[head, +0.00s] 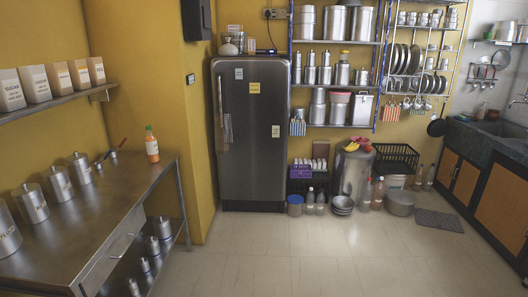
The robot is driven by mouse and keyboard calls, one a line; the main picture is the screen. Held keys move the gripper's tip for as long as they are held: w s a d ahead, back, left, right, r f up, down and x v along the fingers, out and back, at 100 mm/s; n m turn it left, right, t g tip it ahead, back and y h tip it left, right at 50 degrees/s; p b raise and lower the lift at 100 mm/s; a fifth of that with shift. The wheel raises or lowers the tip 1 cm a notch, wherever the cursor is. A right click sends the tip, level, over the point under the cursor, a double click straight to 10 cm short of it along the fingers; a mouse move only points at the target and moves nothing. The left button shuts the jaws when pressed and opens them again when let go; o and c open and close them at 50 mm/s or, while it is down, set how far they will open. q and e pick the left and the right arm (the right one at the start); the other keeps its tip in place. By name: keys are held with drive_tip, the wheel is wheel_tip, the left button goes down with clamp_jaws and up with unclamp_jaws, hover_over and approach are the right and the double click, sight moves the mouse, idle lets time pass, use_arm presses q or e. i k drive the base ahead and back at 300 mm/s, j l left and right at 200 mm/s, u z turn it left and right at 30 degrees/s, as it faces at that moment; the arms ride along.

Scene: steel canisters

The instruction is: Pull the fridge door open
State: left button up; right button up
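The fridge (253,150) is a dark grey steel unit with rounded corners, standing against the yellow back wall. Its door (255,165) looks shut. A long vertical handle (220,100) runs down the left side of the door, with a cloth (228,128) hanging by it. A few small paper notes are stuck on the door front. Neither of my grippers shows in the head view.
A steel table (115,205) with canisters and an orange bottle (151,144) stands at the left. Open tile floor (290,260) lies before the fridge. A shelf rack (335,85), a large steel drum (353,175) and several bottles and pots stand right of the fridge.

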sight(251, 95)
drive_tip(key=i+l, duration=0.1)
drive_tip(key=i, duration=1.7)
drive_tip(key=j+u, duration=0.05)
drive_tip(key=j, duration=0.05)
